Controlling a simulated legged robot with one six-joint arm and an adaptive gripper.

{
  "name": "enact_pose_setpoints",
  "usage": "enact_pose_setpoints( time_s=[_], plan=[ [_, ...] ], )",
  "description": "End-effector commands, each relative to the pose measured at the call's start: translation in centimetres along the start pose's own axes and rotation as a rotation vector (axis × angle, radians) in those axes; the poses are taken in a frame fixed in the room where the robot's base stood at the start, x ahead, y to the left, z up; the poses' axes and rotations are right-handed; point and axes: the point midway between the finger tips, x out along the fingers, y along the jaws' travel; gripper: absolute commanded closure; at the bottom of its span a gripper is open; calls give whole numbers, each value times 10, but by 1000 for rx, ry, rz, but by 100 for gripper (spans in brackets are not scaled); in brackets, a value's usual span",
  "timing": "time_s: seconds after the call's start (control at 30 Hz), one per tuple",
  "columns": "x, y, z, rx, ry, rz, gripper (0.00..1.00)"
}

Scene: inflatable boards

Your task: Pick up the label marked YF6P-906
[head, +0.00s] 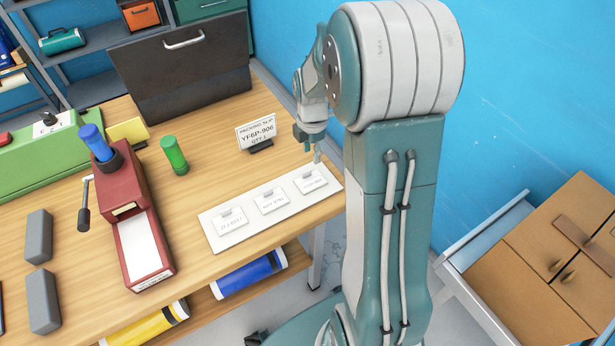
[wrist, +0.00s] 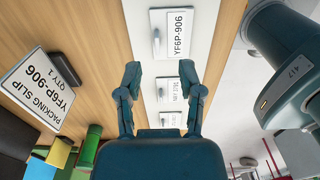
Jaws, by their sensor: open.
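The label marked YF6P-906 (wrist: 180,35) lies at the far end of a white strip (wrist: 143,50) in the wrist view. It has a raised grey tab. In the head view it appears to be the rightmost label (head: 311,182), its print too small to read surely. Two other labels, the middle one (head: 271,201) and the left one (head: 231,222), lie beside it in a row. My gripper (wrist: 161,75) is open and empty, above the strip. In the head view my gripper (head: 309,145) is near the rightmost label, partly hidden by my arm.
A packing slip sign (head: 256,132) reading YF6P-906, QTY 1, stands behind the strip. A red device (head: 133,220) with a white top surface, a green cylinder (head: 174,155) and a dark case (head: 185,75) stand further left. Bare wood surrounds the sign.

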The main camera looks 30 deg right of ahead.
Motion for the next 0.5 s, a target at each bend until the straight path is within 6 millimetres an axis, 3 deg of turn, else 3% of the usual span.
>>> enact_pose_setpoints(
  time_s=[0.5],
  plan=[
    [65,4,-1,2,1,-2,51]
  ],
)
